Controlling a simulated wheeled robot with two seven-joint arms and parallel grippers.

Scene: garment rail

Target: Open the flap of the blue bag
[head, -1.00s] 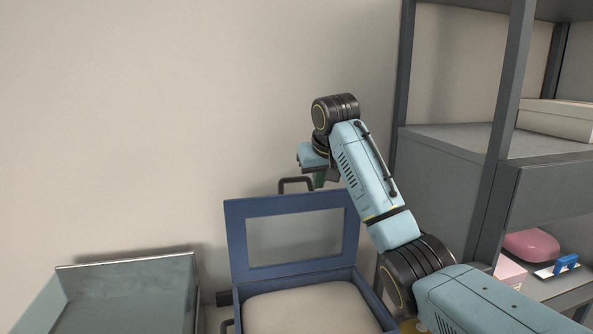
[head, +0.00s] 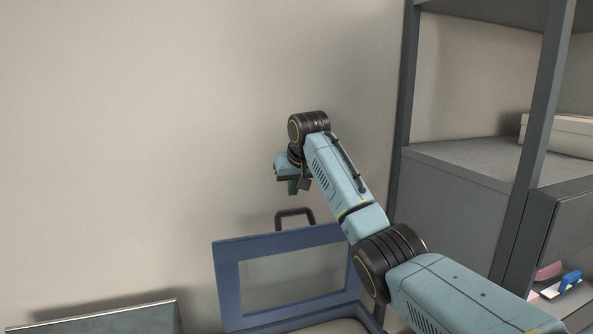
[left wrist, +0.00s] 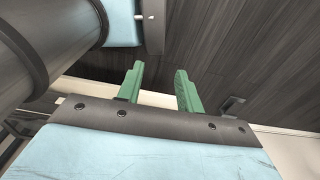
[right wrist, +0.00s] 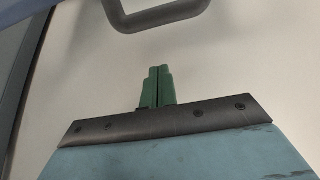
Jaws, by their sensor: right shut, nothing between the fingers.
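The blue bag's flap (head: 228,284) stands raised at the bottom of the head view, a blue frame around a pale panel. A dark handle (head: 295,213) sticks up from its top edge. A strip of the bag's pale inside shows below it; the rest is cut off by the picture's edge. My right gripper (head: 293,186) is above the handle, apart from it. In the right wrist view its green fingers (right wrist: 157,86) are together and empty, with the handle (right wrist: 158,18) beyond them. My left gripper (left wrist: 160,88) shows in the left wrist view with its green fingers apart and nothing between them.
A grey shelf unit (head: 455,170) stands at the right, holding a pale box (head: 560,135) and small pink and blue items lower down. The rim of a grey bin (head: 110,318) shows at the bottom left. The wall behind is bare.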

